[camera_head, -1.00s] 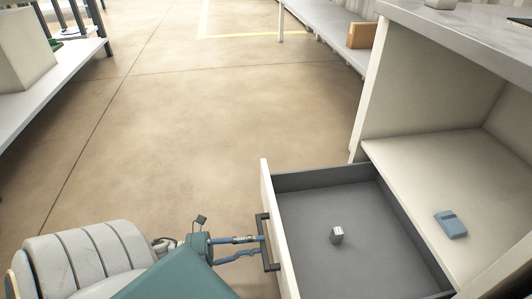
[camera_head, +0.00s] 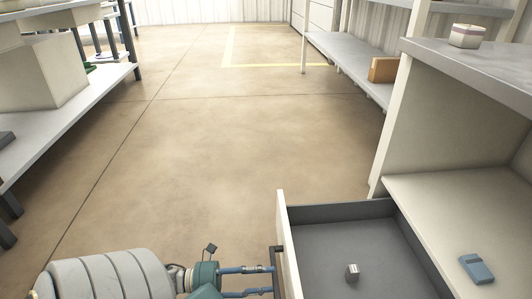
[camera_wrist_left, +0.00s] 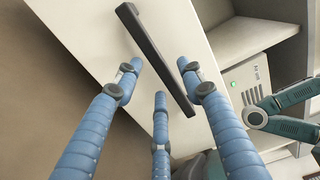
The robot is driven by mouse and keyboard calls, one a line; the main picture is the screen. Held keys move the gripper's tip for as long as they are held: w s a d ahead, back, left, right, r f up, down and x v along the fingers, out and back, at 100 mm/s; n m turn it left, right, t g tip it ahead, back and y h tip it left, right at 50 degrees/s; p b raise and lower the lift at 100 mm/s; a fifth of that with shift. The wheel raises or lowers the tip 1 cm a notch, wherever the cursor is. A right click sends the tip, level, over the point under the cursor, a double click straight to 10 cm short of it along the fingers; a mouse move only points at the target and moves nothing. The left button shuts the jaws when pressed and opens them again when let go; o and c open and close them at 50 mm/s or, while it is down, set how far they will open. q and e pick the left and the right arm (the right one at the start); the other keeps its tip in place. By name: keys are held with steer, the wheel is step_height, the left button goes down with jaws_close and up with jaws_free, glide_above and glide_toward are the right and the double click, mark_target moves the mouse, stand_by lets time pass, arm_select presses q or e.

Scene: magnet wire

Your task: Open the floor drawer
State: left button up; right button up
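The floor drawer (camera_head: 345,236) is pulled well out of the white cabinet (camera_head: 455,205), and its dark grey inside shows. Its white front faces left and carries a dark bar handle (camera_head: 278,252). The handle also shows in the left wrist view (camera_wrist_left: 152,52). My left gripper (camera_head: 268,281) is at the handle. In the wrist view its blue fingers (camera_wrist_left: 160,75) stand apart on both sides of the bar, with gaps visible between fingertips and bar. Teal jointed parts at the right of the wrist view may belong to my right arm; no clear right fingertips show.
A small metal cube (camera_head: 352,272) lies in the drawer. A blue-grey object (camera_head: 476,268) lies on the cabinet's shelf. A shelf bench (camera_head: 70,104) stands at left. The floor between is clear.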

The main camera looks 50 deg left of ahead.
arm_select(q)
steer(key=v, duration=1.1)
steer(key=shift+s+a, duration=0.1)
